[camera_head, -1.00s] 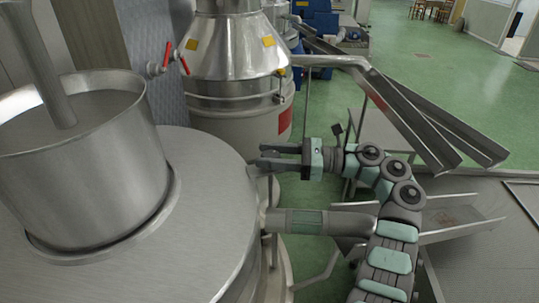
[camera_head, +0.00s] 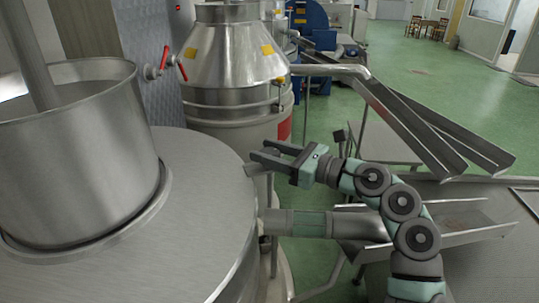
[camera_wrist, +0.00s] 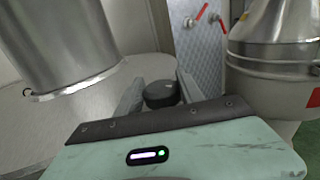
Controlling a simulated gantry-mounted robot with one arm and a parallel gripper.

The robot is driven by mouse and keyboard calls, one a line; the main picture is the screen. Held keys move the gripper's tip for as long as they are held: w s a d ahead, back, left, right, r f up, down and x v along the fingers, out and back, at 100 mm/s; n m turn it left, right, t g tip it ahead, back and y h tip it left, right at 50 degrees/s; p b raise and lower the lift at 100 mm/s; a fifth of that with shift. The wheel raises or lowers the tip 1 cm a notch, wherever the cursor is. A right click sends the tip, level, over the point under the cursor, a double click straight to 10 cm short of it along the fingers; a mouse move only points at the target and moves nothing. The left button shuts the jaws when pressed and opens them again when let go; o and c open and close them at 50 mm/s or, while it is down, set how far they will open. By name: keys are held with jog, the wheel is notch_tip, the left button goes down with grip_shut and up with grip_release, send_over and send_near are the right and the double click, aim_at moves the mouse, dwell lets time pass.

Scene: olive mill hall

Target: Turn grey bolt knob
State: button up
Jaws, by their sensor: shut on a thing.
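The grey bolt knob (camera_wrist: 161,94) is a dark, round-topped piece between my fingers in the wrist view. In the head view it is hard to make out, because my fingers cover it. My gripper (camera_head: 258,158) is at the right edge of the large steel drum lid (camera_head: 210,200), with its fingers pointing left. In the wrist view my gripper (camera_wrist: 160,90) has one finger on either side of the knob and is shut on it. The exact finger contact is too small to see.
A steel pot (camera_head: 75,155) stands on the lid at left. Behind are a conical steel vessel (camera_head: 233,55) and red-handled valves (camera_head: 165,60). A steel chute (camera_head: 420,120) slopes down at right. A horizontal pipe (camera_head: 295,222) lies below my gripper. Green floor is open at back right.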

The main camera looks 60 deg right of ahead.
jog(key=shift+r, duration=0.15)
jog(key=o, duration=1.4)
jog(key=shift+s, duration=0.15)
jog(key=shift+s, duration=0.35)
jog(key=s, duration=0.3)
jog(key=s+b, duration=0.1)
jog(key=s, duration=0.2)
jog(key=s+a+b, duration=0.1)
jog(key=s, duration=0.2)
jog(key=shift+s, duration=0.4)
jog(key=shift+s, duration=0.1)
